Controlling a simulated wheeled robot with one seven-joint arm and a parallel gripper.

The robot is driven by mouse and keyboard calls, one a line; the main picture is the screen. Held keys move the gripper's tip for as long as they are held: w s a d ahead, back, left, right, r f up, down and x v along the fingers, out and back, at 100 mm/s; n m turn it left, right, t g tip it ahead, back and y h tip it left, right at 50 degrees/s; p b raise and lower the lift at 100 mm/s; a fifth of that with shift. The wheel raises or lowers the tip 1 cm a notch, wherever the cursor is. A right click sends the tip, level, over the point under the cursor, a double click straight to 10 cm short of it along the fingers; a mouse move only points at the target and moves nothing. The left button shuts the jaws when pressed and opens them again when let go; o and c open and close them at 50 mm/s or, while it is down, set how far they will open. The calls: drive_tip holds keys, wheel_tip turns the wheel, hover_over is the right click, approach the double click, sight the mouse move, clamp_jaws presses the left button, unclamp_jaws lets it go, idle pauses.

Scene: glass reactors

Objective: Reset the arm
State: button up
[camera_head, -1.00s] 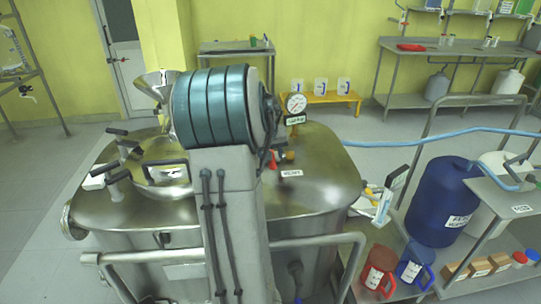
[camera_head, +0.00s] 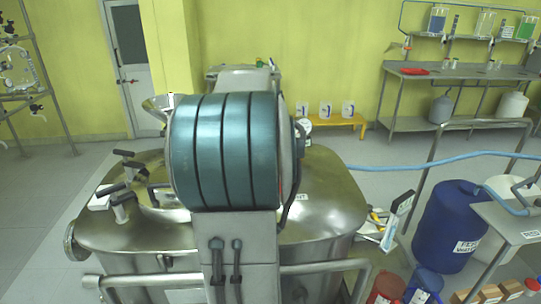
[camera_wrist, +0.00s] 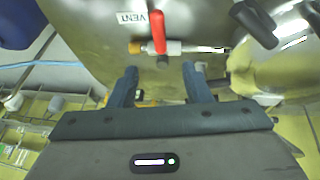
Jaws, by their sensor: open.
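My gripper (camera_wrist: 161,80) shows in the wrist view with its two fingers apart and nothing between them. Beyond the fingertips is a valve with a red handle (camera_wrist: 157,32) on the steel reactor (camera_wrist: 95,40). A VENT label (camera_wrist: 132,17) is to the handle's left. I cannot tell whether a finger touches anything. In the head view, my arm's large teal joint stands in front of the steel reactor (camera_head: 335,205) and hides my gripper, the red-handled valve and part of the lid.
Lid handles (camera_head: 122,190) stick up at the reactor's left. At the right are a blue drum (camera_head: 448,225), red (camera_head: 386,290) and blue (camera_head: 425,285) jugs, and a cart (camera_head: 515,222). A blue hose (camera_head: 440,162) crosses behind. Open floor (camera_head: 50,190) lies left.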

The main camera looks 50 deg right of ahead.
idle(0.3)
drive_tip(key=w+a+n+t+y+p, duration=0.1)
drive_tip(key=w+a+n+y+p, duration=0.2)
drive_tip(key=a, duration=1.9)
drive_tip(key=s+a+f+n, duration=0.2)
drive_tip(key=s+a, duration=0.3)
drive_tip(key=a, duration=0.4)
drive_tip(key=s+a+f+n+y+p, duration=0.1)
drive_tip(key=s+a+n, duration=0.2)
drive_tip(key=s+a, duration=0.3)
drive_tip(key=a, duration=0.3)
drive_tip(key=shift+a+f+n, duration=0.15)
drive_tip(key=shift+f+n, duration=0.15)
drive_tip(key=shift+f, duration=0.05)
drive_tip(key=shift+c, duration=0.8)
